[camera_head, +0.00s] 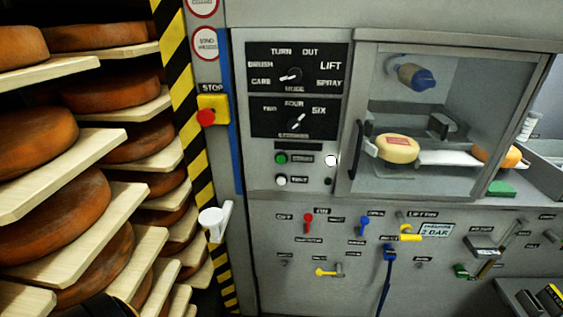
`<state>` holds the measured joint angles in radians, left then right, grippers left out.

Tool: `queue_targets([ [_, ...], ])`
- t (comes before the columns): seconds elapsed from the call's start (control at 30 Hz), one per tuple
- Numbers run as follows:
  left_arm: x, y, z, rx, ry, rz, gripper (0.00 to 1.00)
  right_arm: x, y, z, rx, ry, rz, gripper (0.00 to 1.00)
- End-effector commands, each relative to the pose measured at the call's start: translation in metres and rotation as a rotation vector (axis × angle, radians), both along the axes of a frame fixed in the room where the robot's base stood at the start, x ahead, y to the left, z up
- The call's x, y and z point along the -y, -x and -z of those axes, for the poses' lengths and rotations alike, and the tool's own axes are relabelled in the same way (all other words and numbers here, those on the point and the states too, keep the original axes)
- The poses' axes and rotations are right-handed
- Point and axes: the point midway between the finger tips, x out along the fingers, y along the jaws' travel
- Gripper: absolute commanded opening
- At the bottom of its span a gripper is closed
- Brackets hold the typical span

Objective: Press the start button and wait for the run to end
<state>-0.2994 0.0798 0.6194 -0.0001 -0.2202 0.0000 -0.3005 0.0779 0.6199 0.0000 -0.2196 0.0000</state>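The machine's grey front panel (258,120) faces me. A green button (281,158) sits at its lower left beside a small label too blurred to read surely; it looks like the start button. A white button (281,181) is just below it. A round white lamp (331,160) to the right looks bright. Behind the clear door (430,85), a pale cheese wheel (397,149) with a red label lies on its support, with a blue-tipped part (416,76) above it.
Shelves of cheese wheels (35,144) fill the left. A red stop button (206,117) on a yellow box is beside the striped post (181,85). A white handle (215,220) juts out below. Coloured valves and a blue hose (387,275) line the lower panel.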

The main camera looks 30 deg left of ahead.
Motion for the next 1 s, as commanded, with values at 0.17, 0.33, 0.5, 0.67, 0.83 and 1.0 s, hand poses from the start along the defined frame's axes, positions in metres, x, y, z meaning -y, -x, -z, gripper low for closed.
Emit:
queue_targets([
  [0.17, 0.0002, 0.0003, 0.0000, 0.000, 0.000, 0.000, 0.40, -0.0003, -0.0003, 0.0000, 0.000, 0.000, 0.000, 0.56],
  [0.33, 0.0002, 0.0004, 0.0001, 0.000, 0.000, 0.000, 0.22, -0.0002, -0.0005, 0.0000, 0.000, 0.000, 0.000, 0.56],
  [0.5, 0.0002, 0.0004, 0.0001, 0.000, 0.000, 0.000, 0.00, -0.0001, -0.0005, 0.0000, 0.000, 0.000, 0.000, 0.56],
  [0.67, 0.0003, 0.0003, 0.0001, 0.000, 0.000, 0.000, 0.00, 0.0001, -0.0006, -0.0001, 0.000, 0.000, 0.000, 0.56],
  [0.83, 0.0003, 0.0003, 0.0000, 0.000, 0.000, 0.000, 0.00, 0.0010, -0.0007, -0.0001, 0.000, 0.001, -0.001, 0.56],
  [1.0, 0.0003, 0.0003, 0.0000, 0.000, 0.000, 0.000, 0.00, 0.0022, -0.0007, -0.0002, 0.000, 0.003, -0.001, 0.56],
])
